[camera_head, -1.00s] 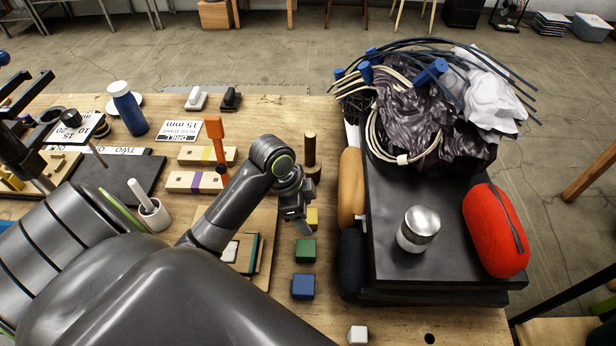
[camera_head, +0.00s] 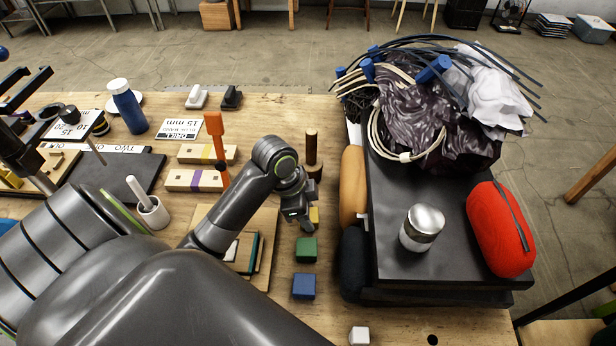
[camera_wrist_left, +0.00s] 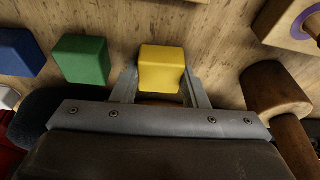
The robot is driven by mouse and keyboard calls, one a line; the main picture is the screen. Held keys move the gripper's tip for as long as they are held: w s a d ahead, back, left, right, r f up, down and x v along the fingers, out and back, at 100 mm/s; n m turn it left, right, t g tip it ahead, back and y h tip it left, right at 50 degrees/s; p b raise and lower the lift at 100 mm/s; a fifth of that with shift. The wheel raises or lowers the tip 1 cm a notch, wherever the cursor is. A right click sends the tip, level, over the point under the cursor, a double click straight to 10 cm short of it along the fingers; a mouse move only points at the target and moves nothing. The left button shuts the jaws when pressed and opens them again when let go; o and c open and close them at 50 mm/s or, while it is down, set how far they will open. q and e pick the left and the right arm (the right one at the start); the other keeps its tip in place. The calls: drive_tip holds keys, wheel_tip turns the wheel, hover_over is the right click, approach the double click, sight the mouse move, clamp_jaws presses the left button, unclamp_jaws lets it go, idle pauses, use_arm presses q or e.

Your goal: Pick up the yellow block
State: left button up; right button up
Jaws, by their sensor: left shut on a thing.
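The yellow block (camera_wrist_left: 161,68) sits between the two fingers of my left gripper (camera_wrist_left: 160,88) in the left wrist view. The fingers are shut on its sides. In the head view, a small part of the yellow block (camera_head: 314,216) shows beside my left gripper (camera_head: 308,222), and the rest is hidden by the gripper. I cannot tell whether the block touches the table. My right gripper is not in view.
A green block (camera_head: 306,249) and a blue block (camera_head: 304,286) stand in front of the yellow one. To the right, a tan roll (camera_head: 352,190) lies against a black platform (camera_head: 390,262) bearing a metal cup (camera_head: 422,228).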

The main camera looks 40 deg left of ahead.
use_arm(q)
wheel_tip(320, 180, up, 6)
drive_tip(key=shift+w+f, duration=0.1)
drive_tip(key=shift+f, duration=0.05)
wheel_tip(320, 180, up, 2)
drive_tip(key=p, duration=0.3)
drive_tip(key=shift+r+p, duration=1.1)
drive_tip(key=shift+r, duration=0.05)
